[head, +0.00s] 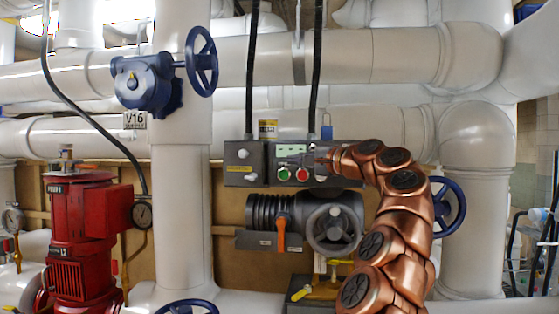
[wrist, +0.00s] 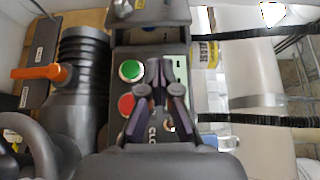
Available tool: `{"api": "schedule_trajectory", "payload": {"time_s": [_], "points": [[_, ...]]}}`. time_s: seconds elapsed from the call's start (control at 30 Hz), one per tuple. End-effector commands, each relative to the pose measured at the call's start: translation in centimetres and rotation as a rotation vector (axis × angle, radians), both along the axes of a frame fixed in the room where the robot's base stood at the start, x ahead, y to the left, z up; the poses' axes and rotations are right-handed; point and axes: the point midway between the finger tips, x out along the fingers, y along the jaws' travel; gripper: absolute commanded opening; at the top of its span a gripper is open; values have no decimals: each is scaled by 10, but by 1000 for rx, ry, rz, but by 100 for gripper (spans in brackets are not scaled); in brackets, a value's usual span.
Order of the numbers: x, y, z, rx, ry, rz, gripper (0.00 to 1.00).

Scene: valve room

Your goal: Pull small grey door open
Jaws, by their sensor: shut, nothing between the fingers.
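A grey control box (head: 262,151) hangs on the pipework in the head view. Its left section (head: 244,163) has two pale knobs and a yellow label. I cannot tell for certain which part is the small grey door. The box's middle carries a green button (head: 283,174) and a red button (head: 302,174). My gripper (head: 318,160) is in front of the box's right part, just right of the buttons. In the wrist view, its dark fingers (wrist: 159,66) are together and empty over the panel, beside the green button (wrist: 130,71). They partly hide the panel face.
A dark ribbed actuator with a grey handwheel (head: 332,229) and orange lever (head: 281,234) sits below the box. Two black cables rise above. A blue valve wheel (head: 202,62) is upper left.

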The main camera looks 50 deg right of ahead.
Motion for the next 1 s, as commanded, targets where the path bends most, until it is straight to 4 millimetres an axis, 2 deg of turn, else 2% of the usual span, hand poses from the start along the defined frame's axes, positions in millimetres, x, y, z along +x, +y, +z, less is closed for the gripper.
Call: {"api": "schedule_trajectory", "payload": {"time_s": [0.6,0.8,1.0], "points": [[77,1,0,0,3,1,0],[91,2,1,-1,2,1,0],[96,2,1,-1,0,2,0]]}}
